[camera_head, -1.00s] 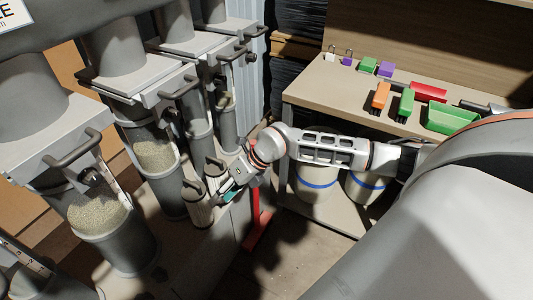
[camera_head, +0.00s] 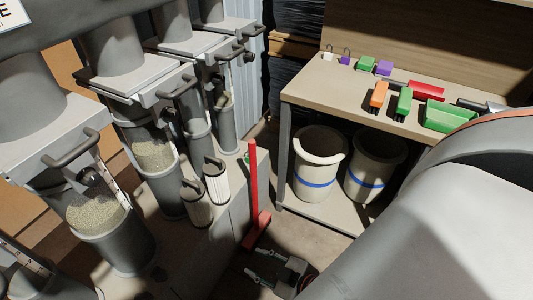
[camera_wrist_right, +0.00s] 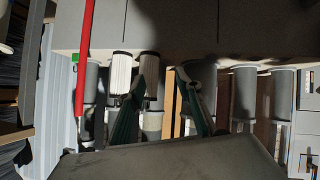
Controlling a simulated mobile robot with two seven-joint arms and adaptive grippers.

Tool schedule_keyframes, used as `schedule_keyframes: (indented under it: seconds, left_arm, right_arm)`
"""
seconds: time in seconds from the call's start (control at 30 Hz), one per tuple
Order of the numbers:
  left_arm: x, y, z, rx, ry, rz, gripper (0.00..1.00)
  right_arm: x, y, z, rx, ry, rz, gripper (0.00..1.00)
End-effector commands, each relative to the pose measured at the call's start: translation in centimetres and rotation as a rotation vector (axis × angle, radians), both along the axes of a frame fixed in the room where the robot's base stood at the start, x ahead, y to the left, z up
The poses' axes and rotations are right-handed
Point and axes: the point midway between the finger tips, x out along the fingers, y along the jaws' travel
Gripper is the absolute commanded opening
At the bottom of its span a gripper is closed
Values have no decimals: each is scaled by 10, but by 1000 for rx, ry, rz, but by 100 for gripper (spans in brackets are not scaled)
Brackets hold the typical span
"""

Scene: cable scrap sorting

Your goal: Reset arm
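My right gripper (camera_head: 252,262) is low at the bottom centre of the head view, in front of the foot of a red post. Its two fingers are spread, with nothing between them. In the right wrist view, the dark green fingers of my right gripper (camera_wrist_right: 163,85) stand apart and empty. Two small filter canisters with handles, one at the front (camera_head: 197,206) and one behind (camera_head: 216,183), stand upright on the grey ledge, apart from the gripper. They also show beyond the fingers in the wrist view. My left gripper is in no view.
A red post (camera_head: 253,185) rises beside the grey ledge (camera_head: 232,225). Tall grey hoppers with granule-filled cylinders (camera_head: 153,155) line the left.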

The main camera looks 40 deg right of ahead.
Motion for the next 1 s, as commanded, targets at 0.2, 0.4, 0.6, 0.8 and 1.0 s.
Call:
schedule_keyframes:
  seconds: [0.2, 0.4, 0.6, 0.8, 1.0]
  left_arm:
    - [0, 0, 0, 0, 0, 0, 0]
    - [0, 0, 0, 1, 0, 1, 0]
    - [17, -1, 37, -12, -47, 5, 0]
    - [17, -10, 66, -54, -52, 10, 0]
    - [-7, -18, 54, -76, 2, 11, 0]
  right_arm:
    - [-28, -5, -17, 45, 100, -51, 34]
    - [-27, -5, -17, 45, 98, -49, 34]
    - [-19, -1, 11, 60, 71, -49, 34]
    - [-22, 6, 39, 97, 73, -54, 34]
    - [-30, 11, 40, 117, 91, -56, 34]
